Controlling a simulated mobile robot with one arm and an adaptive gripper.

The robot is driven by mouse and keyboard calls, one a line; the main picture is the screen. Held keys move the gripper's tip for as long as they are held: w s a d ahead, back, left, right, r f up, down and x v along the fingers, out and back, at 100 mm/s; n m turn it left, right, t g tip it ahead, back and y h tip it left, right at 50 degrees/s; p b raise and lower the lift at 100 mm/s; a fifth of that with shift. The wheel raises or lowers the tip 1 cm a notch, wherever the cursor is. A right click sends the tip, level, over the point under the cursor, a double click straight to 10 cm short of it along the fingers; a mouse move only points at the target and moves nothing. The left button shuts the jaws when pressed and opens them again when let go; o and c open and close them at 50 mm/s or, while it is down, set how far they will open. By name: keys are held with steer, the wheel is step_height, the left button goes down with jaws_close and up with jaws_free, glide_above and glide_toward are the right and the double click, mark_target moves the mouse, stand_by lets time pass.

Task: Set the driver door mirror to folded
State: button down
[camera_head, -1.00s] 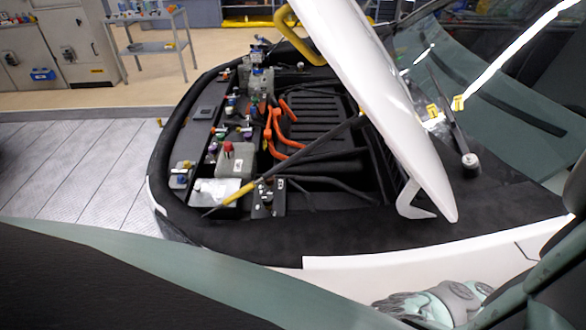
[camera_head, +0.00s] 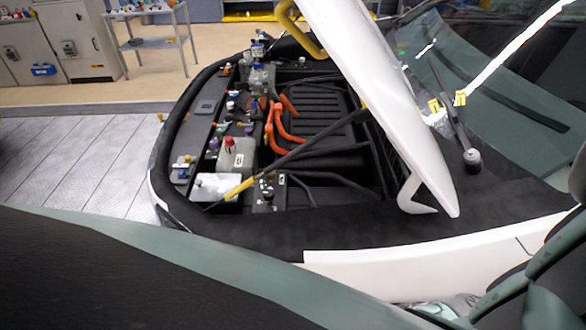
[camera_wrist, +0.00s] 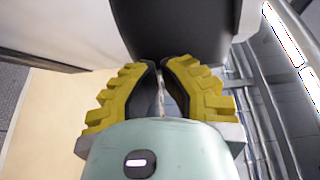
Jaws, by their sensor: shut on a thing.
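A dark, smooth, rounded part that looks like the driver door mirror (camera_wrist: 172,28) fills the top middle of the wrist view. My gripper (camera_wrist: 163,68) has its two yellow ridged fingers drawn together at the lower edge of this dark part, shut on it. The fingers hide the gripped edge, and the mirror's hinge cannot be made out. In the head view neither the mirror nor the fingertips can be made out.
The white car body (camera_head: 420,262) runs along the lower right. The raised white hood (camera_head: 385,95) stands over the open engine bay (camera_head: 310,125). A shelf cart (camera_head: 152,42) and grey cabinets (camera_head: 80,35) stand at the back left. The grey floor (camera_head: 75,160) at left is clear.

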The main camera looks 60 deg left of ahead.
steer(key=w+d+n+t+y+b, duration=0.4)
steer(key=d+b, duration=0.8)
steer(key=b, duration=0.5)
steer(key=w+d+n+t+y+b, duration=0.4)
steer(key=w+d+y+b, duration=0.5)
steer(key=b, duration=0.8)
steer(key=shift+w+d+n, duration=0.9)
steer(key=shift+d+n, duration=0.3)
steer(key=shift+d, duration=0.45)
steer(key=shift+w+b, duration=0.1)
steer(key=shift+b, duration=0.2)
steer(key=shift+r, duration=0.1)
